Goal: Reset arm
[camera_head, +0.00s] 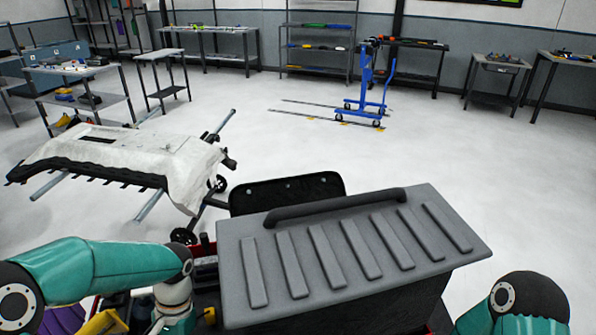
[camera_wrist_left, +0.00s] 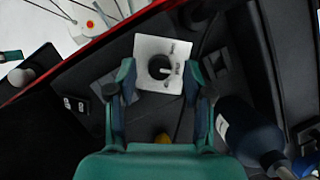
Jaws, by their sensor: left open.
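My left arm (camera_head: 110,270) reaches in from the left of the head view and bends down at the lower left; its gripper cannot be made out there. In the left wrist view my left gripper (camera_wrist_left: 158,68) is open, with its two teal fingers apart and nothing held between them. Beyond the fingers is a white plate with a black rotary knob (camera_wrist_left: 159,67). My right arm (camera_head: 515,305) shows only as a teal and black joint at the lower right; its gripper is out of frame.
A grey ribbed box lid (camera_head: 350,252) with a black handle fills the lower middle. A white car panel (camera_head: 130,155) rests on a stand at left. A blue wheeled lift (camera_head: 370,90) stands farther back. A dark blue bottle (camera_wrist_left: 245,130) lies near my left gripper. The floor at right is clear.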

